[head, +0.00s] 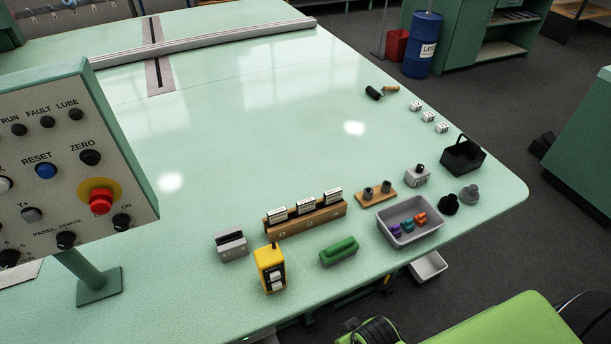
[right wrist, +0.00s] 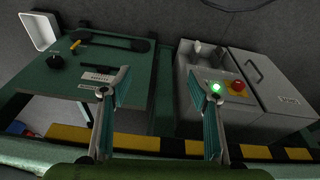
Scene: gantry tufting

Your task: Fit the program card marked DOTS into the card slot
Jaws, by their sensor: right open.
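Three program cards with white labels stand side by side in a wooden rack on the pale green table: a left card (head: 277,216), a middle card (head: 305,206) and a right card (head: 332,196). Their print is too small to tell which is DOTS. A grey block (head: 231,248) with a dark slit on top stands left of the rack; it looks like the card slot, and no card shows in it. My right gripper (right wrist: 160,90) is open and empty in the right wrist view, facing machine cabinets, away from the cards. My left gripper is not in view.
A yellow switch box (head: 270,270) and a green handled block (head: 339,251) stand in front of the rack (head: 318,222). A grey tray (head: 432,232) with coloured pieces is to its right. A control panel (head: 70,170) rises at left. The table behind the rack is clear.

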